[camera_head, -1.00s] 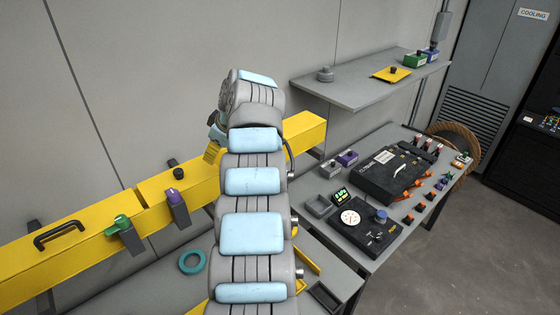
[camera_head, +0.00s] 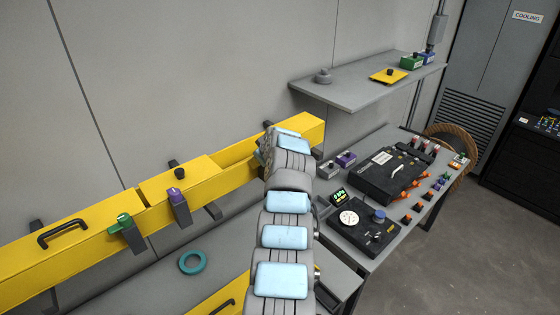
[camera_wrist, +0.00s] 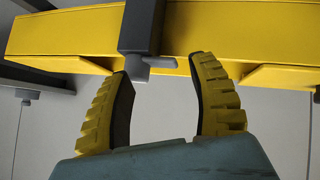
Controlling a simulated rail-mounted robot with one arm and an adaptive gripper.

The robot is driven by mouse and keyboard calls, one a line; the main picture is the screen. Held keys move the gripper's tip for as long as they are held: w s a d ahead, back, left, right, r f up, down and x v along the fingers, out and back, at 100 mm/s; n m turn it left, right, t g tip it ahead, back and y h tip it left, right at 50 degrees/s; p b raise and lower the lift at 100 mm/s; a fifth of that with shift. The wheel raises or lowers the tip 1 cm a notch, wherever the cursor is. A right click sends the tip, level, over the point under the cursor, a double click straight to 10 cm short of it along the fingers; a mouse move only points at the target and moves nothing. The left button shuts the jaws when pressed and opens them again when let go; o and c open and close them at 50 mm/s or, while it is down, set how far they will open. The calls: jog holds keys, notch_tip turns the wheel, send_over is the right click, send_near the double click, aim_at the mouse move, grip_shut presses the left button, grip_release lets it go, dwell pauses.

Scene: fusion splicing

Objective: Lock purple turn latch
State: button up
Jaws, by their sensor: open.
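The purple turn latch (camera_head: 176,196) sits on a dark bracket at the front of the yellow beam in the head view. A green latch (camera_head: 121,222) is to its left. In the wrist view my gripper (camera_wrist: 162,70) is open, with its two yellow ribbed fingers apart. Between and just beyond the fingertips is a grey latch handle (camera_wrist: 150,64) under a dark bracket (camera_wrist: 141,26) on the yellow beam. No purple shows on this handle, and I cannot tell whether the fingers touch it. My arm hides the gripper in the head view.
The yellow beam (camera_head: 90,215) runs along the wall, with a black handle (camera_head: 62,233) at left. A teal ring (camera_head: 192,262) lies on the grey table below. A black device case (camera_head: 388,172) and small boxes stand on the right table. A shelf (camera_head: 345,92) hangs above.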

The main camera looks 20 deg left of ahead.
jog(key=shift+m+t, duration=0.7)
jog(key=shift+t, duration=0.1)
jog(key=d, duration=0.1)
jog(key=w+d+f, duration=0.2)
jog(key=shift+w+d, duration=0.15)
jog(key=shift+d, duration=0.15)
